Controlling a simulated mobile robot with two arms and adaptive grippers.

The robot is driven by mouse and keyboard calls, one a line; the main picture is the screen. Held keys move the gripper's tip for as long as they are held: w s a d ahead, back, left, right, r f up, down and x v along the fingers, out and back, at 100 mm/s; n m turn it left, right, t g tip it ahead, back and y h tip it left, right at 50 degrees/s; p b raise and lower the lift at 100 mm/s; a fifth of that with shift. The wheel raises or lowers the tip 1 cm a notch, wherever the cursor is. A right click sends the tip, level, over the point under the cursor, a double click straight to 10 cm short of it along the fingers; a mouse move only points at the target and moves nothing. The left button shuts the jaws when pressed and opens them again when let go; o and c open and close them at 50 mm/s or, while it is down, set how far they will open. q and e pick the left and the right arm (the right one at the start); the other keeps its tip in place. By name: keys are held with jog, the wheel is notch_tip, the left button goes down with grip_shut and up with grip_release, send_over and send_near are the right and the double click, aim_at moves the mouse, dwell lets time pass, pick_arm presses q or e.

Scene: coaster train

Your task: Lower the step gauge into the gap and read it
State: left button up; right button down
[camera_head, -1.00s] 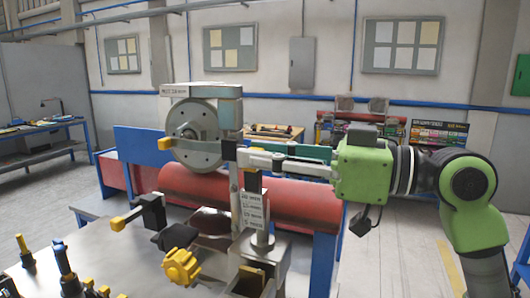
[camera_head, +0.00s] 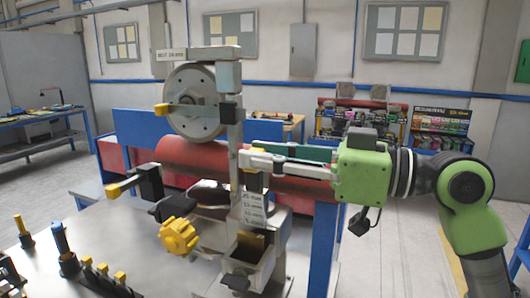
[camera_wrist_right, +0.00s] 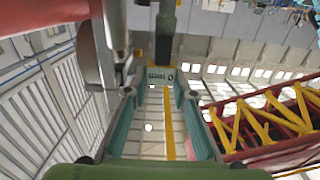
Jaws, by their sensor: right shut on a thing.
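My right gripper (camera_head: 246,160) reaches in from the right and is shut on the step gauge (camera_head: 253,209), a pale upright strip with several stepped mm labels. The gauge hangs in front of the machine's grey post, above an open metal box (camera_head: 247,258). A grey wheel (camera_head: 192,103) is mounted on the upper left of the post, under a label plate. I cannot tell whether the gauge's lower end is inside any gap. My left gripper is not in view.
A yellow knob (camera_head: 179,235) and a black lever with a yellow end (camera_head: 148,182) stand left of the gauge. A red cylinder (camera_head: 190,158) lies behind. Black holders with yellow tops (camera_head: 103,278) stand at the table's front left.

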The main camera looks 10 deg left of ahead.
aim_at(260, 188)
dwell(0.3)
jog(key=shift+f+b, duration=0.75)
jog(key=shift+f, duration=0.2)
dwell(0.8)
jog(key=shift+s, duration=0.15)
dwell(0.7)
jog(key=shift+f+b, duration=0.55)
jog(key=shift+f, duration=0.25)
dwell(1.1)
jog(key=shift+s, duration=0.15)
dwell(0.5)
jog(key=shift+f+b, duration=0.55)
jog(key=shift+f, duration=0.25)
dwell(0.9)
jog(key=shift+s+a, duration=0.1)
dwell(0.8)
